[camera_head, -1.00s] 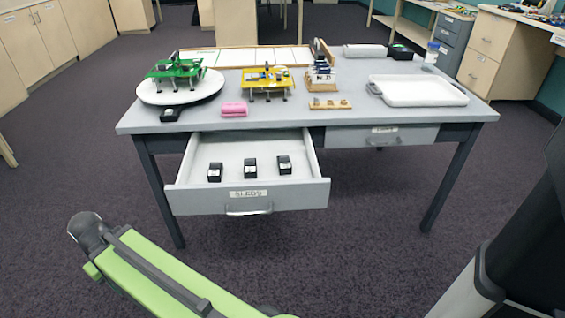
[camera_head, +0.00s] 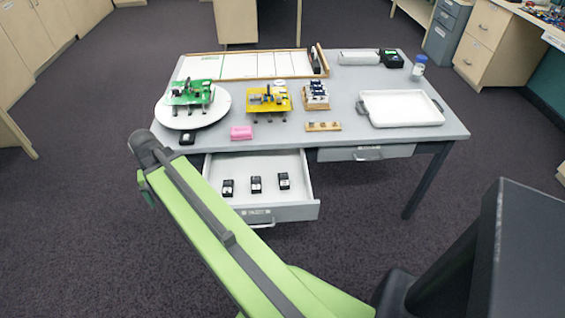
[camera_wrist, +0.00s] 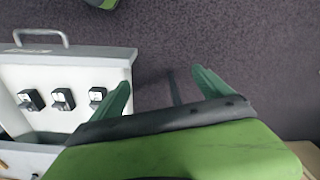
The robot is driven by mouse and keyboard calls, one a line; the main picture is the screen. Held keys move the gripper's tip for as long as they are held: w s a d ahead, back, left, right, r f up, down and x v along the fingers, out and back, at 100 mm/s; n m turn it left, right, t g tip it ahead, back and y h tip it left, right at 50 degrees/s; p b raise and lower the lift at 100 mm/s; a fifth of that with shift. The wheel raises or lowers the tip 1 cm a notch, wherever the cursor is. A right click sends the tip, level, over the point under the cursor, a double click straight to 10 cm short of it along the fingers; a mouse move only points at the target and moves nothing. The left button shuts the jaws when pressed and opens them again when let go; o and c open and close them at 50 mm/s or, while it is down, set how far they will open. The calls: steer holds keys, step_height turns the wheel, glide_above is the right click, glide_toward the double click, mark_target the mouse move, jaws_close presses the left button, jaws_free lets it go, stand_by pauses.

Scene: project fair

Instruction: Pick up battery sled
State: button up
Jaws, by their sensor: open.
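Three small black battery sleds with pale tops lie in a row in the open drawer (camera_head: 291,166): a left one (camera_head: 228,188), a middle one (camera_head: 256,184) and a right one (camera_head: 284,181). The wrist view shows the same row in the drawer (camera_wrist: 112,62), with sleds at left (camera_wrist: 31,99), middle (camera_wrist: 63,99) and right (camera_wrist: 97,97). My gripper (camera_wrist: 163,88) is open and empty. In the wrist view it is beside the drawer, mostly over dark carpet, with its left finger overlapping the drawer's side. Its fingers cannot be made out in the head view.
The grey table (camera_head: 345,88) carries a white turntable (camera_head: 208,117) with a green board, a yellow board (camera_head: 268,100), a pink block (camera_head: 241,133), a wooden strip (camera_head: 322,127) and a white tray (camera_head: 402,118). A second drawer (camera_head: 366,153) is shut. The carpet in front is clear.

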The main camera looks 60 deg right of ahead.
steer(key=s+d+r+m+p, duration=0.1)
steer(key=d+r+m+p, duration=0.15)
steer(key=d+r, duration=0.2)
steer(key=r+m+p, duration=0.1)
steer(key=m, duration=1.7)
glide_above(284, 176)
step_height(284, 176, down, 17)
steer(key=b, duration=1.7)
steer(key=shift+d+f+b, duration=0.15)
steer(key=shift+f+b, duration=0.05)
steer(key=shift+b, duration=0.15)
steer(key=shift+r, duration=0.2)
steer(key=c, duration=1.3)
steer(key=shift+c, duration=0.2)
steer(key=shift+r+p, duration=0.1)
steer(key=shift+p, duration=0.2)
